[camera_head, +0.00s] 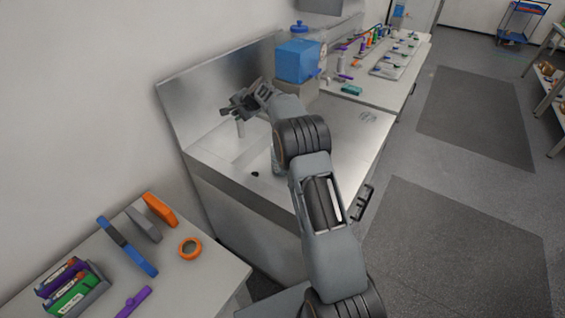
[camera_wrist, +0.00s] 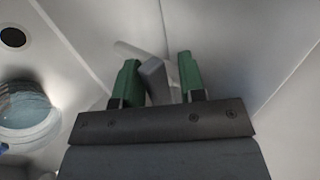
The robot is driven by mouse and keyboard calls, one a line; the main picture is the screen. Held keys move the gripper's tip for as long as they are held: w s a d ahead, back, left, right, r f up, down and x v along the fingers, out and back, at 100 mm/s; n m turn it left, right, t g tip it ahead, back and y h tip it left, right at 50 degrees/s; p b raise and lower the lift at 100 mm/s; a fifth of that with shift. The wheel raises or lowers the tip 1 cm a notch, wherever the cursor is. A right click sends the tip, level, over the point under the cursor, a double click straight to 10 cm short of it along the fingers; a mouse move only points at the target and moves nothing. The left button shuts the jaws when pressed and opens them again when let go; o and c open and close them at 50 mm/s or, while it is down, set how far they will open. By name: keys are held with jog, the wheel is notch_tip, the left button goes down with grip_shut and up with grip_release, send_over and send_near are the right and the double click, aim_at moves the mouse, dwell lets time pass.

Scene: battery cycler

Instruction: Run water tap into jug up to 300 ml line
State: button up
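My gripper (camera_head: 236,106) is over the sink near the back wall in the head view. In the wrist view its two green fingertips (camera_wrist: 159,80) stand apart, with a grey tap part (camera_wrist: 154,76) between them. The right finger shows a gap to it; I cannot tell whether the left touches. A pale bar, likely the tap's spout or lever, lies behind it. The clear jug (camera_wrist: 28,112) is at the left edge of the wrist view, partly cut off. Its level and 300 ml line cannot be read. In the head view my arm hides most of the jug and tap.
The steel sink (camera_head: 222,152) has a dark drain hole (camera_head: 255,174). A blue box (camera_head: 297,60) stands right of the gripper, at the sink's far end. A side table with an orange tape roll (camera_head: 190,247) is at the front left. Floor on the right is open.

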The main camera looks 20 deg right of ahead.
jog(key=shift+d, duration=0.1)
jog(key=b+v, duration=0.1)
jog(key=v, duration=0.6)
jog(key=shift+r, duration=0.3)
jog(key=shift+s, duration=0.2)
jog(key=s+f+n+g+h, duration=0.2)
jog(key=s+f+n+g, duration=0.2)
jog(key=s+f, duration=0.45)
jog(key=s+a+r+n+h, duration=0.1)
jog(key=s+r+n, duration=0.2)
jog(key=s, duration=1.3)
jog(key=s+a+r+n+h, duration=0.1)
jog(key=s+r+n+h, duration=0.1)
jog(key=s, duration=1.4)
jog(key=shift+r+n, duration=0.8)
jog(key=shift+n, duration=0.3)
